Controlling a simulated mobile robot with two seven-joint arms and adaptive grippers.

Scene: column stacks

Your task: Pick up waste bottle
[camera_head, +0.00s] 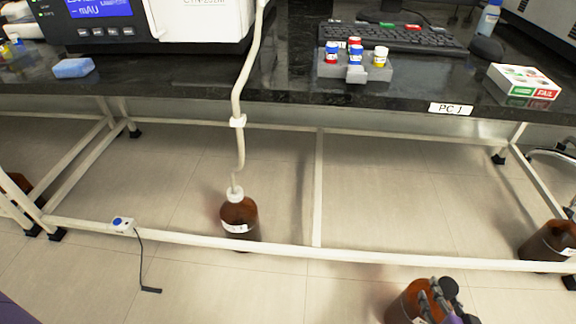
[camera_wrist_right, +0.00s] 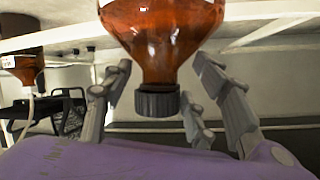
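A brown bottle (camera_head: 405,303) with a black cap stands on the floor at the bottom of the head view, in front of the bench frame. My right gripper (camera_head: 439,296) is at its neck and cap. In the right wrist view the bottle (camera_wrist_right: 165,35) appears cap down, with its neck between the spread fingers (camera_wrist_right: 163,75). Gaps show between the fingers and the cap, so the gripper looks open around it. Another brown bottle (camera_head: 239,222) with a white cap and a tube stands under the bench. My left gripper is out of view.
A white bench rail (camera_head: 400,258) runs low behind the near bottle. A third brown bottle (camera_head: 548,243) stands at the right. A small white box (camera_head: 122,224) with a blue top and black cable is at left. The black benchtop (camera_head: 210,92) lies above.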

